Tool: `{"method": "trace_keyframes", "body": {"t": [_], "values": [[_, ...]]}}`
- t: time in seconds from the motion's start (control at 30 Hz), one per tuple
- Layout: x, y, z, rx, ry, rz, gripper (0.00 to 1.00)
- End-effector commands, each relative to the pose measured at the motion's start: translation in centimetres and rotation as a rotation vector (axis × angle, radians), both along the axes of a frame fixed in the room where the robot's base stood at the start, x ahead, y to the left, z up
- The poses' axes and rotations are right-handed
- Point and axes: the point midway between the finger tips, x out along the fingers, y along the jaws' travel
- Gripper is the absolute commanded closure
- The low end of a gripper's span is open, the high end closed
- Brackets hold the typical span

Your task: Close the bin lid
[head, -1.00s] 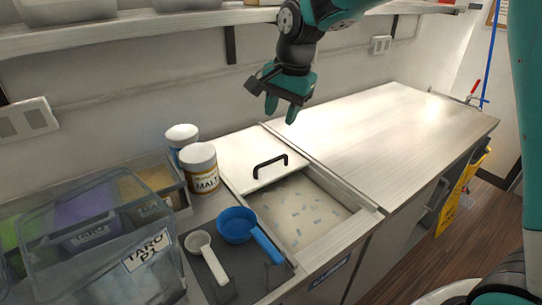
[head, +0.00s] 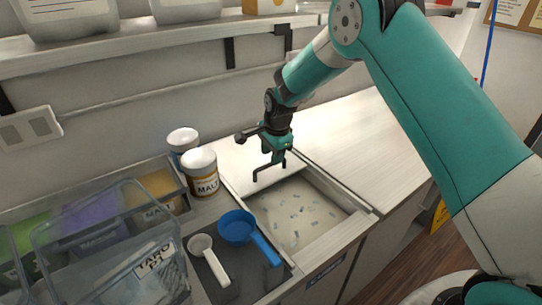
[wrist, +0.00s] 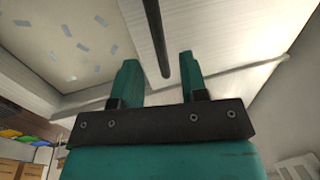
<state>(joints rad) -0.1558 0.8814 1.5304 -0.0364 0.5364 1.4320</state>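The bin (head: 297,222) is set into the counter and partly uncovered, showing pale contents with small bluish pieces. Its white lid (head: 233,160) covers only the back part. A black bar handle (head: 257,175) stands on the lid near its front edge. My gripper (head: 277,158) is down at the handle and hides part of it. In the wrist view, the handle (wrist: 157,40) runs between the two fingers of my gripper (wrist: 158,75), with a gap on both sides. The fingers are open. I cannot tell exactly how deep the bar sits between them.
A blue scoop (head: 238,227) and a white scoop (head: 202,245) lie left of the bin. A malt jar (head: 201,172) stands beside the lid, with another jar behind. Clear tubs (head: 105,250) are at the far left. The counter right of the bin (head: 350,130) is clear.

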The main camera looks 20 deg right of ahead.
Motion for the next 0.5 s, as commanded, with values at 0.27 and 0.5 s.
{"method": "trace_keyframes", "body": {"t": [0.27, 0.5], "values": [[0.6, 0.2, -2.9, 0.0, 0.0, 0.001, 0.6], [0.6, 0.2, -3.2, 0.0, -0.001, 0.001, 0.6]]}}
